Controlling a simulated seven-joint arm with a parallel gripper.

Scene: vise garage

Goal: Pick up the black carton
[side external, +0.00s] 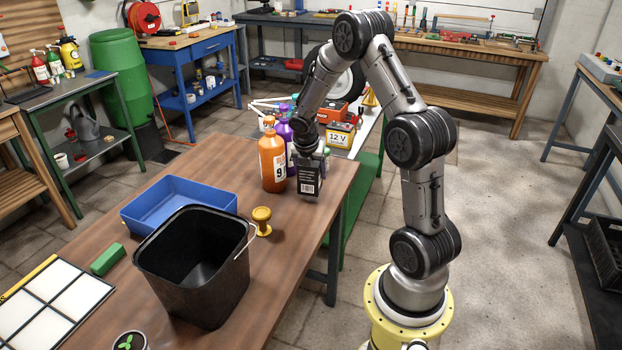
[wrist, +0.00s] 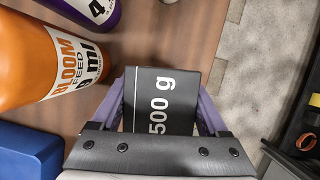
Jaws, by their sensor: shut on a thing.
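The black carton (side external: 309,176) with a white label is at the far right part of the brown table (side external: 215,270). In the wrist view the carton (wrist: 160,98) shows "500 g" and sits between the two purple fingers. My gripper (side external: 311,158) is above and around the carton in the side view, and its fingers (wrist: 163,108) are shut on the carton's sides. The carton looks upright. I cannot tell whether its base touches the table.
An orange bottle (side external: 272,160) stands close left of the carton, with purple bottles (side external: 284,128) behind it. A blue tray (side external: 180,200), a black bucket (side external: 195,265), a yellow knob-shaped piece (side external: 262,220) and a green block (side external: 107,259) are on the table. The table's right edge is near.

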